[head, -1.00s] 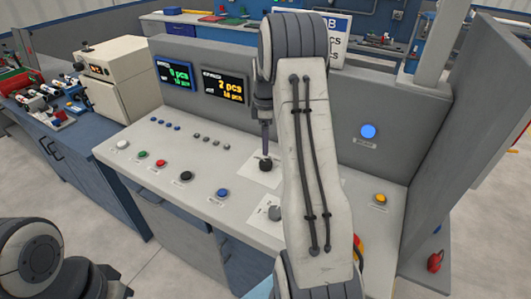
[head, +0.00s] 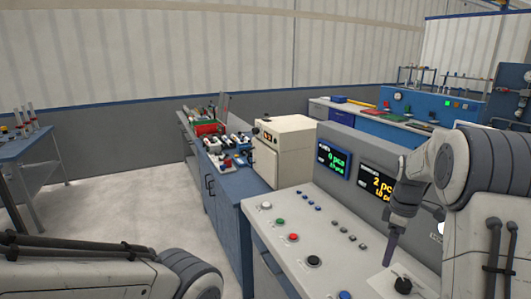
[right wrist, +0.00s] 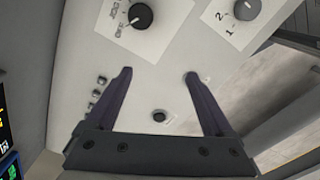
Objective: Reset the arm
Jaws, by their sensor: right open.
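My right gripper (head: 389,258) points down over the light control console (head: 290,205) in the head view. In the right wrist view its two dark fingers (right wrist: 158,74) are spread apart with nothing between them. Past the fingertips in that view are a black dial knob (right wrist: 140,17) and a grey knob (right wrist: 247,9), each on a white label. The black knob also shows in the head view (head: 402,285), just below the gripper. My left arm lies across the bottom left of the head view; its gripper is out of the frame.
The console carries several buttons, among them a red one (head: 293,238) and a black one (head: 314,261). Two screens (head: 332,162) stand behind it. A beige box (head: 284,150) and a blue bench (head: 229,190) are to the left. Open floor (head: 120,190) lies further left.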

